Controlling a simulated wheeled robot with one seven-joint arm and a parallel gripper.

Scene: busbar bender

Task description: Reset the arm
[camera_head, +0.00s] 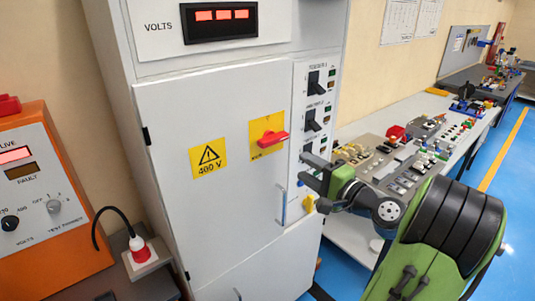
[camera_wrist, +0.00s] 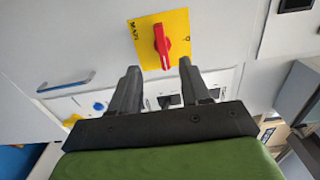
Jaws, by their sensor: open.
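My arm with its green and black links comes in from the lower right in the head view. My gripper (camera_head: 308,169) is in front of the right part of the grey cabinet, beside its switch column. In the wrist view my gripper (camera_wrist: 158,66) has its two dark fingers spread apart with nothing between them. Beyond the fingertips is the red rotary handle (camera_wrist: 163,46) on a yellow plate. The same red handle (camera_head: 272,139) shows in the head view, to the left of my gripper and apart from it.
The grey cabinet (camera_head: 180,110) has a closed door with a 400 V sign (camera_head: 208,158) and a door handle (camera_head: 281,205). An orange test unit (camera_head: 40,265) stands at left. A cluttered workbench (camera_head: 350,240) stands at right behind my arm. Blue floor (camera_head: 511,206) is open further right.

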